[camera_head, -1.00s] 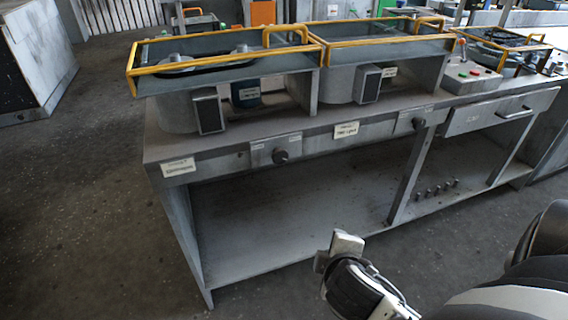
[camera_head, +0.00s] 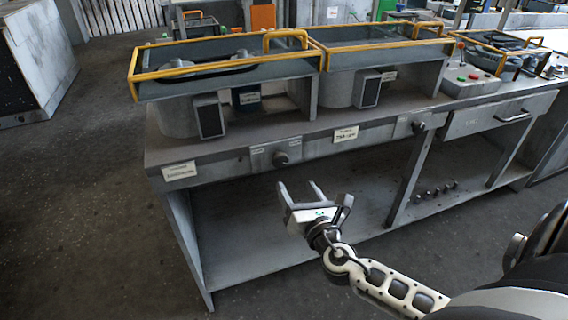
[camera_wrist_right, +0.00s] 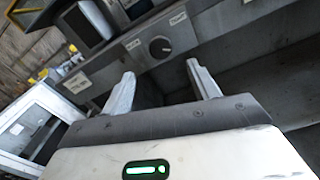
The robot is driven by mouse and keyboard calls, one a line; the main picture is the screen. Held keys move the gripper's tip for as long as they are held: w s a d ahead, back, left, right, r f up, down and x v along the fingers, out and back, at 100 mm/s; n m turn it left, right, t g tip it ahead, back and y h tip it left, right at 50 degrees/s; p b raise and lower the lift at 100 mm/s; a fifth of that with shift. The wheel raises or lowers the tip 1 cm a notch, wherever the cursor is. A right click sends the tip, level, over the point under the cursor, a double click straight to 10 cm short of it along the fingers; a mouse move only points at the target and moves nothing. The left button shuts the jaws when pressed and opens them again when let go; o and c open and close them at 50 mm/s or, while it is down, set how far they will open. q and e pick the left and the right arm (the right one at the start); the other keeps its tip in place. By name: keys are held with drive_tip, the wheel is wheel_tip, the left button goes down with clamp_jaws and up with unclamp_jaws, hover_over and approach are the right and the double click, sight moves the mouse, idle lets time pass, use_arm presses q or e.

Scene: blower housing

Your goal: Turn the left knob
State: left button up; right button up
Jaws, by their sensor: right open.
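The left knob (camera_head: 281,158) is a dark round knob on a light plate on the front rail of the grey workbench (camera_head: 230,270). It also shows in the right wrist view (camera_wrist_right: 160,47), beyond and between my fingertips. A second knob (camera_head: 419,125) sits further right on the same rail. My right gripper (camera_head: 301,190) is open and empty, in front of the bench and a little below the left knob in the picture, apart from it. Its two fingers also show in the right wrist view (camera_wrist_right: 160,80). My left gripper is out of view.
Two blower units with yellow-railed trays (camera_head: 225,66) stand on the bench top. White labels (camera_head: 179,171) mark the rail. A drawer (camera_head: 500,115) and a control box (camera_head: 470,81) are at the right. The open lower shelf holds several small dark pegs (camera_head: 437,190). Floor at left is clear.

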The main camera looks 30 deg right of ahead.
sight(281, 161)
drive_tip(key=x, duration=0.9)
drive_tip(key=shift+w+d, duration=0.1)
drive_tip(key=shift+w, duration=0.15)
drive_tip(key=c, duration=1)
